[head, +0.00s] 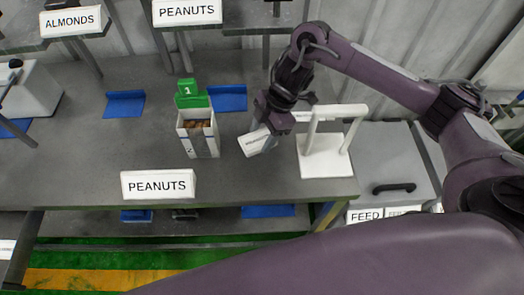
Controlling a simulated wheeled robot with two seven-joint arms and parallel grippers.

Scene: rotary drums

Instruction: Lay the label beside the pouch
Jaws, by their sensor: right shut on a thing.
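The pouch (204,143) stands upright on the grey table, open at the top with brown contents showing. A green tag marked 1 rises behind its mouth. My right gripper (265,127) comes in from the right and points down to the right of the pouch. It is shut on the label (252,143), a small white tilted card with print too small to read. The label is apart from the pouch, with a narrow gap between them. I cannot tell whether its lower edge touches the table. My left gripper is out of view.
A white stand (325,160) with an upright frame is close to the right of the label. A PEANUTS sign (158,184) stands at the table's front edge. Blue pads (124,104) lie farther back. Bare table (90,150) is free left of the pouch.

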